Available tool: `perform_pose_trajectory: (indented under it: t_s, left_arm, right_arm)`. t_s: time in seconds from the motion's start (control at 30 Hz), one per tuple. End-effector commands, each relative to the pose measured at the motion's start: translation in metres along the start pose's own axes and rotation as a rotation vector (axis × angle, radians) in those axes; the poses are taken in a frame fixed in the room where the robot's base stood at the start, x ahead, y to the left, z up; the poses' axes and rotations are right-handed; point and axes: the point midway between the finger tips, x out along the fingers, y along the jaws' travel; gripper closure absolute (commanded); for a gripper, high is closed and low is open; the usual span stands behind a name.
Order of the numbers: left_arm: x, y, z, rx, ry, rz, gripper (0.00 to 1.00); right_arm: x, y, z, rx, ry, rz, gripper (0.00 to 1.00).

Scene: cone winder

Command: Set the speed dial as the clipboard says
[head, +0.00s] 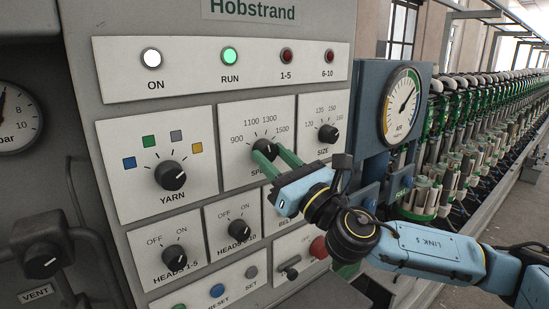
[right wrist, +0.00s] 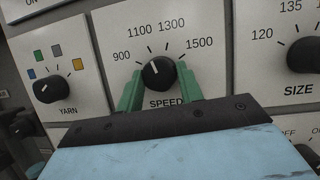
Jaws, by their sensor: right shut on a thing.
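The black SPEED dial (head: 264,147) sits on its white plate on the machine's front, with marks 900, 1100, 1300 and 1500 around it. In the right wrist view the dial (right wrist: 158,70) stands between green fingers, its white pointer line up and slightly left, seemingly near 1100. My right gripper (head: 269,154) is shut on the dial, one finger on each side. The lower part of the dial is partly hidden by the fingers in the head view. The clipboard is not in view. My left gripper is not in view.
The YARN dial (head: 170,175) is to the left, the SIZE dial (head: 328,133) to the right. Two HEADS switches (head: 240,230) lie below. The RUN lamp (head: 230,56) glows green. A blue box with an air gauge (head: 402,106) stands close to my right arm.

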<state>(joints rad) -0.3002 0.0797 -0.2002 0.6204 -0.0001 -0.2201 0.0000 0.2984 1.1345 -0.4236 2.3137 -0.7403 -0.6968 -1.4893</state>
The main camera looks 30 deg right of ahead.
Motion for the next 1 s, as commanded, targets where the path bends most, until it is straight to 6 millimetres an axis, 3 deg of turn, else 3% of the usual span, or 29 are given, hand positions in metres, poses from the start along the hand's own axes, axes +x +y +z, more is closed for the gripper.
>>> perform_pose_trajectory:
  t_s: [0.47, 1.0]
  left_arm:
    - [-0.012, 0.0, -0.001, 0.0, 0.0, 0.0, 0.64]
    - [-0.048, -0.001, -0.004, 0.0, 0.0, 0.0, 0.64]
  right_arm:
    - [0.001, 0.004, 0.002, 0.364, -0.02, -0.151, 0.86]
    - [0.002, 0.006, 0.005, 0.835, -0.045, -0.351, 0.86]
